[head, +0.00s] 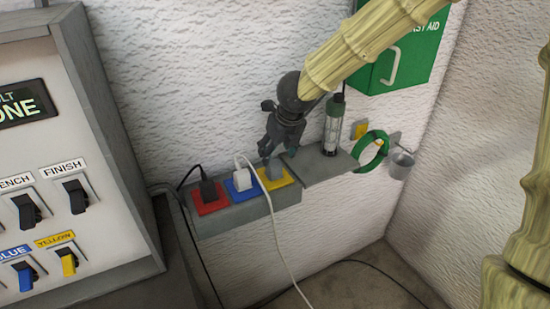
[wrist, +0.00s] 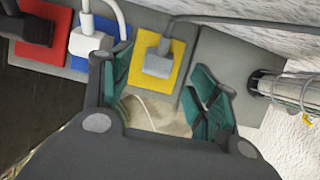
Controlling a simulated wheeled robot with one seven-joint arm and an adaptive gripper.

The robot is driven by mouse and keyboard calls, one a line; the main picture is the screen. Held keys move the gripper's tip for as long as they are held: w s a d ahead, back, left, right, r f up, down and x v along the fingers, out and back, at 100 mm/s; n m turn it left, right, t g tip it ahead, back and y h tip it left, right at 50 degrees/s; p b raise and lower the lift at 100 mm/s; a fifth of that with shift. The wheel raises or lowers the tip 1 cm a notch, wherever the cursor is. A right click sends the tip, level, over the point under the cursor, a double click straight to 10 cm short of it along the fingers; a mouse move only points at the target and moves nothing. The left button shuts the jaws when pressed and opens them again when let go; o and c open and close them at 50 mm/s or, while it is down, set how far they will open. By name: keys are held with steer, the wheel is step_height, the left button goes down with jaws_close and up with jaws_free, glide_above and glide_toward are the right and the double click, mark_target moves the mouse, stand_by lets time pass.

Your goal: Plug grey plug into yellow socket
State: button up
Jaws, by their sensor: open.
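The grey plug (wrist: 157,60) sits upright on the face of the yellow socket (wrist: 176,76), with its grey cord running off to the right in the wrist view. It looks seated, though I cannot see its pins. In the head view the grey plug (head: 273,170) shows partly below my fingers on the yellow socket (head: 284,181). My gripper (wrist: 163,88) is open and empty, its teal pads apart, with the plug beyond and between the fingertips in the wrist view. In the head view my gripper (head: 275,147) hangs just above the plug, not visibly touching it.
A black plug (head: 208,190) is in the red socket (head: 213,204), and a white plug (head: 242,180) is in the blue socket (head: 239,193). A shelf (head: 318,167) with a lamp (head: 334,122) stands right of the sockets. A switch panel (head: 100,215) is at left.

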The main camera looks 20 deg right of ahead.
steer(key=v, duration=0.6)
stand_by(0.5)
